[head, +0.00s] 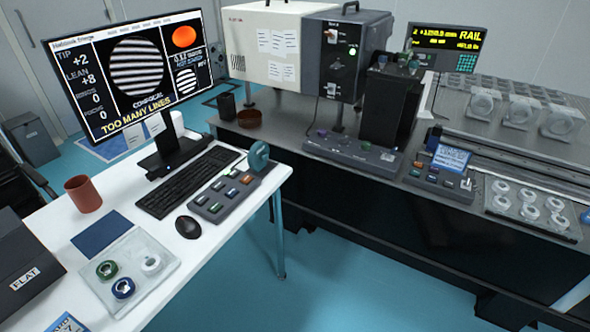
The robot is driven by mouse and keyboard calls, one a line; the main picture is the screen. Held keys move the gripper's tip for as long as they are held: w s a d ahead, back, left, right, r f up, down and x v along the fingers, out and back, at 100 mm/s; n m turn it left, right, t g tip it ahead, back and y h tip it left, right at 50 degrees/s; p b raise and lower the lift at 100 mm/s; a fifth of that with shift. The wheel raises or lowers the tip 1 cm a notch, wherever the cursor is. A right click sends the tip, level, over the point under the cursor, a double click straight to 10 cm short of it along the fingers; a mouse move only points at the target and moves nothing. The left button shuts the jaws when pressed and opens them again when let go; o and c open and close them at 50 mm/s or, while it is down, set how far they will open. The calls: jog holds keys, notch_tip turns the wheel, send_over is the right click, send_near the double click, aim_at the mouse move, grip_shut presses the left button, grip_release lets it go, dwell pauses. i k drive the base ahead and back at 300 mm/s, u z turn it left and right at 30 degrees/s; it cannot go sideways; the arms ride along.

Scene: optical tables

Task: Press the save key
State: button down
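A grey key box (212,208) with several coloured keys lies on the white desk, right of the keyboard. The key labels are too small to read, so I cannot tell which one is the save key. A second control box (420,182) with a small blue screen and coloured keys sits on the dark optical table. The monitor (135,72) shows striped fringes and the words "TOO MANY LINES". My gripper is not in view.
A clear tray (152,283) holds several rings. Open blue floor (330,270) separates desk and optical table.

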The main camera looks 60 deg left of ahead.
aim_at(231, 192)
jog(key=z, duration=0.05)
jog(key=i, duration=1.15)
jog(key=u, duration=3.65)
jog(key=i, duration=1.05)
jog(key=z, duration=0.2)
